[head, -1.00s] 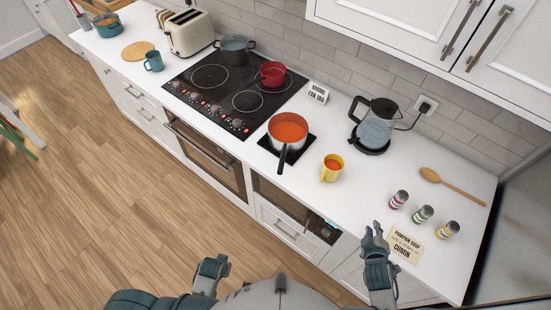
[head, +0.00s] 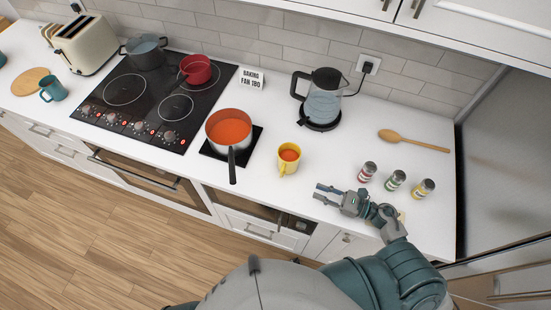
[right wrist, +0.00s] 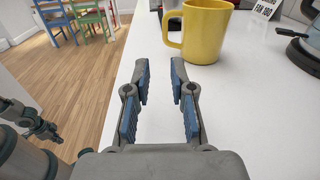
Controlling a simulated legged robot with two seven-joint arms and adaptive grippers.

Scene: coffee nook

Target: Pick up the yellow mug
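The yellow mug (head: 289,160) stands upright on the white counter, with orange contents visible inside. Its handle points toward the front edge. In the right wrist view the mug (right wrist: 208,30) stands beyond the fingertips, slightly to the right, with its handle on the left. My right gripper (head: 318,193) is over the counter near the front edge, to the right of and nearer than the mug. Its two fingers are apart with nothing between them, as the right wrist view (right wrist: 161,75) also shows. My left gripper does not show in the head view.
A pot of orange soup (head: 228,130) stands left of the mug, its handle toward the front edge. A glass kettle (head: 322,100) is behind it. Several spice jars (head: 396,180) and a wooden spoon (head: 413,141) lie to the right. The counter (head: 330,155) right of the mug is clear.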

